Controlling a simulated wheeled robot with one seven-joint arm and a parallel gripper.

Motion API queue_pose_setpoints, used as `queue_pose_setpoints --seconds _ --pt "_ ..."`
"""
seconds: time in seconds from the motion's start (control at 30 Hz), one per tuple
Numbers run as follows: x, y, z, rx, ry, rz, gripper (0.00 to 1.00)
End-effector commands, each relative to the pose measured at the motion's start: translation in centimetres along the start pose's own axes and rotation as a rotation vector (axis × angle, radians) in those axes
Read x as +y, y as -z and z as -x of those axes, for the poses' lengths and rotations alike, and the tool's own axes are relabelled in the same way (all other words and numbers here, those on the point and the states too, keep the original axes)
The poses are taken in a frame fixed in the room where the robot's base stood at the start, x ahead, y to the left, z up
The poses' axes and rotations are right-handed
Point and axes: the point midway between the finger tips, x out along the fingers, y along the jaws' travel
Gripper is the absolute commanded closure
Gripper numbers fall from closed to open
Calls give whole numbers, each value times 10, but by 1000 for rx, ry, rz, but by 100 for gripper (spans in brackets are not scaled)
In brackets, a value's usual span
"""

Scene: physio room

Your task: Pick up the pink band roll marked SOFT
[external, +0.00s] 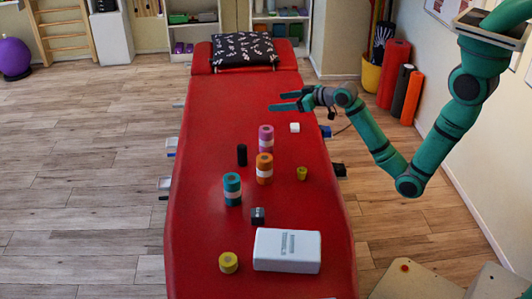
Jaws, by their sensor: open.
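The pink band roll (265,133) stands upright on the red treatment table (205,235), near the middle of its width. A pale label wraps its middle, but I cannot read any word on it. An orange roll (264,161) stands just in front of it and covers a little of its lower edge. My gripper (275,101) is open and empty. It appears above the table, farther back than the pink roll, with its fingers pointing left. It does not touch the roll.
Around the pink roll are a black cylinder (242,155), a teal roll (232,182), a yellow-green cup (302,174) and a white block (295,127). A patterned pillow (243,50) lies at the far end.

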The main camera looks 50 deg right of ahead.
Motion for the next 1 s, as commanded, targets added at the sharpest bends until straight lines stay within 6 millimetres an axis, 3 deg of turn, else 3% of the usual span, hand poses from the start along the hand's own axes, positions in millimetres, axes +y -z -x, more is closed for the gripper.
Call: queue_pose_setpoints --seconds 0.03,0.5,0.63,1.0 --pt "-1 -16 -6 -12 3 -2 32" --pt "-2 -132 -54 -11 4 -4 32" --pt "-2 -142 -64 -7 4 -2 32" --pt "-3 -142 -111 -7 4 -2 32"
